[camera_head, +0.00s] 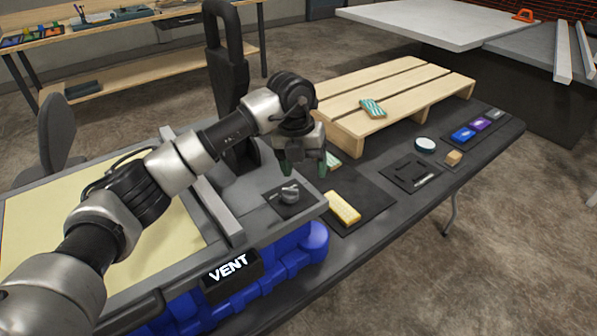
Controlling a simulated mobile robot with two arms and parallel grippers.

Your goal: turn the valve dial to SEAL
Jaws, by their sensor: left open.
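The valve dial (289,194) is a grey knob on a dark square plate, at the front right corner of the grey console (245,187). A dark display (230,270) on the console's front reads VENT in white letters. My left gripper (303,168) comes in from the left and points down. It is open, with its dark green fingertips apart, and appears above and just behind the dial, not touching it. Markings around the dial are too small to read. My right gripper is not in view.
A yellow block (343,208) lies on a dark mat right of the dial. A wooden pallet (395,95) stands behind, with a striped teal item (373,108) on it. A round white-topped item (425,145) and a small tan block (454,158) sit farther right.

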